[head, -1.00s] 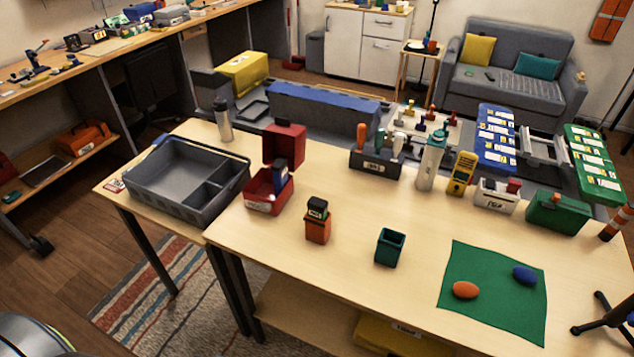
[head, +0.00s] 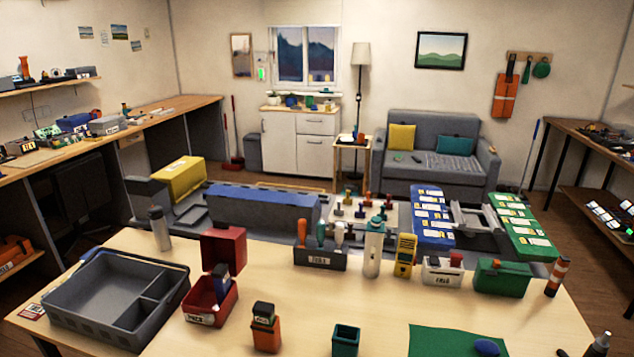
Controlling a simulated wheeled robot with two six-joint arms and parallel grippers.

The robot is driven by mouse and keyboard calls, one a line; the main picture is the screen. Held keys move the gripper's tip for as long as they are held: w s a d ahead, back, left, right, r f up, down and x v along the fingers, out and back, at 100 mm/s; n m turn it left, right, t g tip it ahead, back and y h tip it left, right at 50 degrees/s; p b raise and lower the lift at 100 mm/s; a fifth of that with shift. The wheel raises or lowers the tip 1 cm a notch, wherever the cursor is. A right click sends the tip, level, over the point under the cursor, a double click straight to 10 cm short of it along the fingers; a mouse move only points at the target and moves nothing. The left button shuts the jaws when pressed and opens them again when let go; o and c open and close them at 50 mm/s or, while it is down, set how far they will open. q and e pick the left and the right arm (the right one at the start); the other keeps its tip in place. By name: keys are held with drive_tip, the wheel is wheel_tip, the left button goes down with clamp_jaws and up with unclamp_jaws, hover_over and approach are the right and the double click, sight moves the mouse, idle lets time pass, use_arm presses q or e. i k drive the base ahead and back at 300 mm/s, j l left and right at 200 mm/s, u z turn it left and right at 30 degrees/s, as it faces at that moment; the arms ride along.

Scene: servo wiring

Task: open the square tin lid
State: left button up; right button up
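No thing is clearly marked as the square tin. A red box (head: 211,301) with a white front label stands on the light wooden table. Its red lid (head: 223,248) stands upright at the back, and a dark blue item sticks up inside. A small orange square container (head: 265,336) with a dark block on top (head: 263,312) stands to its right. A teal square cup (head: 345,340), open on top, stands further right and is cut by the bottom edge.
A grey divided tray (head: 120,303) fills the table's left end. A tool holder (head: 320,258), white flask (head: 373,250), yellow meter (head: 404,256), white box (head: 442,271) and green case (head: 502,279) line the back. A green mat (head: 430,340) lies front right.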

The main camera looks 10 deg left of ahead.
sight(222, 243)
drive_tip(key=i+j+z, duration=0.1)
drive_tip(key=j, duration=0.35)
drive_tip(key=i+j, duration=0.15)
drive_tip(key=j, duration=0.3)
drive_tip(key=i+j+z, duration=0.15)
drive_tip(key=j, duration=0.25)
